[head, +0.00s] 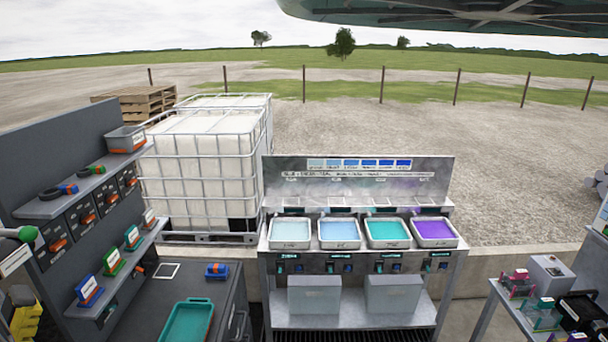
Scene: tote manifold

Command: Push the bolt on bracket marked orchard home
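A metal stand (365,185) in the middle holds a row of shallow totes: a pale grey-green one (291,232), a light blue one (339,232), a teal one (388,232) and a purple one (434,230). Under the totes, small dark brackets with labels and blue parts line the front edge, among them a left one (289,268) and a right one (436,265). Their labels are too small to read, so I cannot tell which is marked orchard. Bolt positions are also too small to tell. My gripper is not in view.
Grey boxes (314,298) stand on the stand's lower shelf. A dark cabinet (70,160) with shelves and a teal tray (187,322) are at left. A side table (530,310) with small fixtures is at right. A caged white tank (200,165) stands behind.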

